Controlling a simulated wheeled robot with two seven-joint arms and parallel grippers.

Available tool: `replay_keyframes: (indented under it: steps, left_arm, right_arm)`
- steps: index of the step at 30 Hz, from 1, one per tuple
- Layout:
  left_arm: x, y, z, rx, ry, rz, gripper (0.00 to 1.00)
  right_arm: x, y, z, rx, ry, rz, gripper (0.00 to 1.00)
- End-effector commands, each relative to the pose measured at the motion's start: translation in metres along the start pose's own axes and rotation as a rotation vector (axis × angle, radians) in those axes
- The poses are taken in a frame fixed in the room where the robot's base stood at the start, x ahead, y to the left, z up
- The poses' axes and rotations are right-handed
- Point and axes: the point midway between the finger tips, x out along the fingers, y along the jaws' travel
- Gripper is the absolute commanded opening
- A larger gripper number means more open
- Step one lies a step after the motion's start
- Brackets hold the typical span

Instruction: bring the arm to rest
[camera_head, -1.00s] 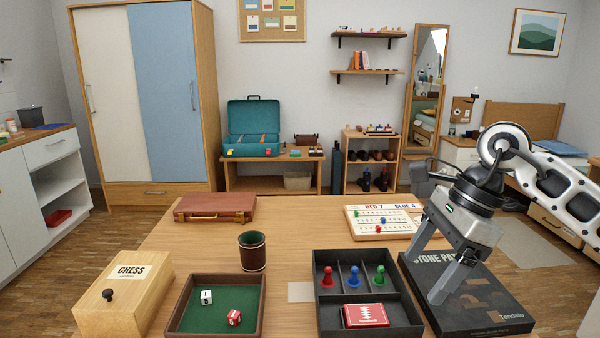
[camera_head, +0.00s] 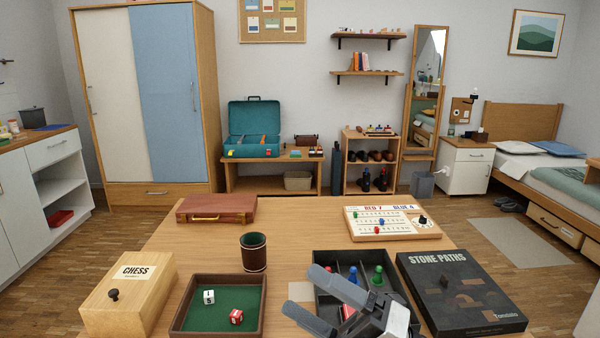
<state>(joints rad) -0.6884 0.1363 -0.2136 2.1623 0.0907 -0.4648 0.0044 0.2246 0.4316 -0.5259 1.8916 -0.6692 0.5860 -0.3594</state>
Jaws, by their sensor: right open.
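My right gripper (camera_head: 305,296) is low at the front of the table, over the near part of the black compartment tray (camera_head: 405,297). Its two fingers point left and are apart, with nothing seen between them. It covers much of the tray and the red card box in it. A blue peg (camera_head: 353,275) and a green peg (camera_head: 377,276) show in the tray's back compartments; the red peg is mostly hidden. My left gripper is not in view.
A green-lined dice tray (camera_head: 217,307) with two dice lies left of the gripper. A dark cup (camera_head: 253,252), a chess box (camera_head: 130,290), a brown case (camera_head: 216,208), a scoreboard (camera_head: 393,223) and a Stone Paths box (camera_head: 462,290) stand around. The table's middle (camera_head: 310,230) is clear.

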Motion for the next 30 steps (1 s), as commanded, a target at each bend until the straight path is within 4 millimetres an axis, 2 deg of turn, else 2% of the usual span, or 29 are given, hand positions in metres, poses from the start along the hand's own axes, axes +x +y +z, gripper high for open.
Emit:
replay_keyframes:
  steps: [1,3,5,6,8,9,12,15,18,21,30]
  left_arm:
    - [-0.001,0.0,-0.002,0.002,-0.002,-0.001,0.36]
    - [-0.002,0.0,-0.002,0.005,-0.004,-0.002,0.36]
    - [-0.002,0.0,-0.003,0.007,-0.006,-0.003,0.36]
    - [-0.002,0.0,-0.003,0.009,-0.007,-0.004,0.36]
    - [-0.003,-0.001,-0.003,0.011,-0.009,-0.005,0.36]
    - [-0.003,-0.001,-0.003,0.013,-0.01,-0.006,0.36]
    - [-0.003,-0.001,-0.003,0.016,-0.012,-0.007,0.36]
    - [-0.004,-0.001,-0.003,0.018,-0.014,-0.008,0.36]
    - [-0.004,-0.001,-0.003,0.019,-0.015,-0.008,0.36]
    - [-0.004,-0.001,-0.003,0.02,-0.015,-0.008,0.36]
    - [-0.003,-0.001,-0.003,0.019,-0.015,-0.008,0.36]
  right_arm:
    - [-0.015,-0.009,0.007,0.179,-0.168,0.015,0.78]
    - [-0.043,-0.029,0.018,0.427,-0.406,0.025,0.78]
    - [-0.075,-0.052,0.021,0.64,-0.611,0.025,0.78]
    - [-0.099,-0.07,0.017,0.783,-0.747,0.021,0.78]
    - [-0.135,-0.094,0.005,0.981,-0.936,0.014,0.78]
    - [-0.157,-0.109,-0.006,1.096,-1.045,0.007,0.78]
    - [-0.201,-0.136,-0.04,1.327,-1.269,-0.009,0.78]
    - [-0.23,-0.151,-0.071,1.486,-1.425,-0.024,0.78]
    - [-0.246,-0.158,-0.091,1.576,-1.514,-0.033,0.78]
    - [-0.252,-0.161,-0.1,1.614,-1.55,-0.037,0.78]
    - [-0.252,-0.161,-0.1,1.615,-1.551,-0.04,0.78]
